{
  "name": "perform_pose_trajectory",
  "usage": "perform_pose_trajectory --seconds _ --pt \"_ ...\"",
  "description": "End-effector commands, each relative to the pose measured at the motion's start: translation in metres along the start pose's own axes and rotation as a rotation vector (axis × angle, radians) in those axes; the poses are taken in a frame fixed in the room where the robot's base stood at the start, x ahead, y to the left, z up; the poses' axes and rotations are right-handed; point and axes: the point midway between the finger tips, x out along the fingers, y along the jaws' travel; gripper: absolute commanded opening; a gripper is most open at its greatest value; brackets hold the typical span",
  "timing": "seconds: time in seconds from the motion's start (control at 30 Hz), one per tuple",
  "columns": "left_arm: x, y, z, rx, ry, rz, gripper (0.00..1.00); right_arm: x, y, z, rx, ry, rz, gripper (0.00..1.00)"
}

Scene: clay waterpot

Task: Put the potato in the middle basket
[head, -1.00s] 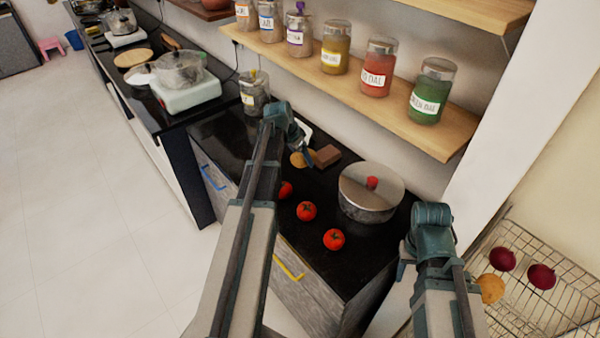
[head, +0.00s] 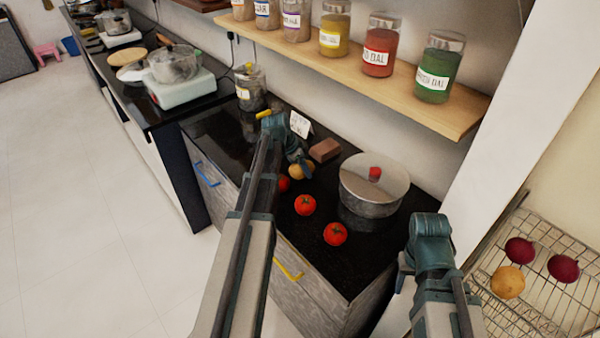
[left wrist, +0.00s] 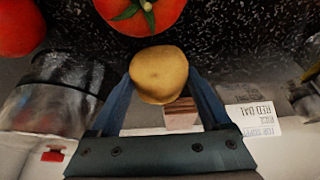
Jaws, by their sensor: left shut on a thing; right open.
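The potato (head: 300,171) is small and yellow-brown, at the tip of my left gripper (head: 296,160) above the black counter. In the left wrist view the potato (left wrist: 158,74) sits between the two blue fingers (left wrist: 160,95), and the gripper is shut on it. It is close to a red tomato. I cannot tell its exact height above the counter. A wire basket (head: 545,325) stands at the lower right; its other tiers are not clearly visible. My right gripper (head: 405,272) is open and empty between counter and basket, partly hidden by its own arm.
Several tomatoes (head: 305,205) lie near the counter's front edge. A lidded steel pot (head: 372,190) stands to their right, a brown block (head: 325,150) behind. The basket holds two dark red round vegetables (head: 519,250) and a tan round one (head: 508,282). A jar shelf (head: 450,115) overhangs the counter.

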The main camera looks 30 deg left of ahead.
Motion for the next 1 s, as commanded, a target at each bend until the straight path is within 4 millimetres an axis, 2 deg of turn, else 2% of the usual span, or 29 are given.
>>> perform_pose_trajectory --seconds 0.33,0.37,0.47,0.77,1.0 --pt "0.003 0.0 0.001 0.0 0.0 0.0 0.17 0.003 0.0 0.0 0.0 0.0 0.0 0.5" --pt "0.003 0.0 0.001 0.0 0.0 0.0 0.83 0.003 0.0 0.0 0.0 0.0 0.0 0.5" --pt "0.002 0.0 0.001 0.0 0.0 0.0 1.0 0.002 0.0 0.0 0.0 0.0 0.0 0.5" --pt "0.001 0.0 0.0 0.0 0.0 0.0 1.0 0.001 0.0 0.0 0.0 0.0 0.0 0.5" --pt "-0.014 0.0 -0.002 -0.001 0.0 0.0 1.0 -0.014 0.001 0.001 0.0 0.0 0.0 0.5"
